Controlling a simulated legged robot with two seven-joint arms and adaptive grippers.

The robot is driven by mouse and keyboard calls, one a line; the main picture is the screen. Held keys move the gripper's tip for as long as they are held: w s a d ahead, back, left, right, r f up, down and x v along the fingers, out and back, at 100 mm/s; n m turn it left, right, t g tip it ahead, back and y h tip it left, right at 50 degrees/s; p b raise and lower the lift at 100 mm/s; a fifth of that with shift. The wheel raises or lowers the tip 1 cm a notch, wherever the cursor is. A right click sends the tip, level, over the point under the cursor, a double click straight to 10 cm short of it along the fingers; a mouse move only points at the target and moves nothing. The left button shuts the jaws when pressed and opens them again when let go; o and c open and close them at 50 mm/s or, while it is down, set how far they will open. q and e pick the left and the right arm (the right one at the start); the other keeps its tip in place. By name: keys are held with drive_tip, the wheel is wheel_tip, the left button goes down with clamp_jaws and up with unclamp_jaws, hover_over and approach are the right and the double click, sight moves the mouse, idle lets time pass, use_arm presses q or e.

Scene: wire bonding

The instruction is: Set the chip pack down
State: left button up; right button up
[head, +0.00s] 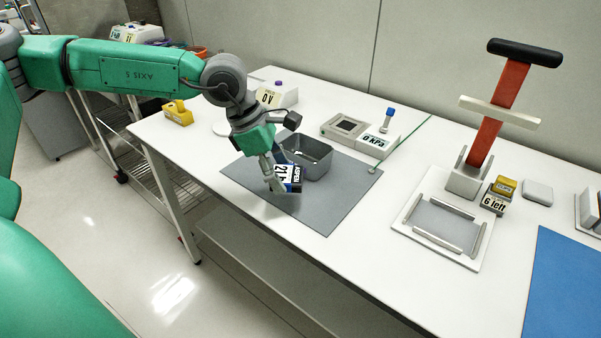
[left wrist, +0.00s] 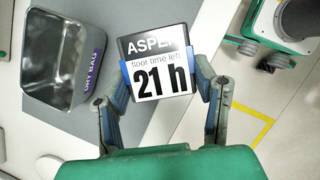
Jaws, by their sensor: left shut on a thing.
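In the head view my left gripper (head: 277,172) points down just in front of the grey bin. I cannot tell whether the pack touches the mat. My right gripper is not in view.
A grey bin (head: 328,157) marked "DRY BAG" in the left wrist view (left wrist: 27,67) stands open beside the pack. A "0 kPa" device (head: 377,142) stands behind. A white framed fixture (head: 412,205) and red-handled press (head: 497,118) stand right. The mat's front right is bare.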

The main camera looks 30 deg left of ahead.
use_arm(q)
drive_tip(key=shift+w+a+r+n+t+y, duration=0.1)
drive_tip(key=shift+a+r+n+t+y, duration=0.1)
drive_tip(key=shift+n, duration=0.4)
drive_tip(key=shift+w+a+r+n+t+y, duration=0.1)
drive_tip(key=shift+r+n, duration=0.05)
drive_tip(key=shift+n, duration=0.45)
drive_tip(key=n, duration=0.2)
drive_tip(key=a+r+n+t+y, duration=0.1)
drive_tip(key=shift+w+a+n, duration=0.1)
drive_tip(key=shift+w+n, duration=0.2)
drive_tip(key=shift+n, duration=0.1)
drive_tip(key=a+r+n+y, duration=0.1)
drive_tip(key=a+n+y, duration=0.1)
drive_tip(key=n, duration=0.3)
drive_tip(key=b, duration=0.3)
hover_over(273, 194)
drive_tip(key=shift+t, duration=0.3)
wheel_tip(273, 194, down, 5)
drive_tip(key=shift+d, duration=0.1)
wheel_tip(273, 194, down, 4)
drive_tip(key=shift+f+b, duration=0.2)
drive_tip(key=shift+b, duration=0.3)
drive_tip(key=shift+f, duration=0.15)
drive_tip(key=shift+c, duration=0.5)
drive_tip(key=o, duration=1.3)
drive_tip(key=shift+c, duration=0.2)
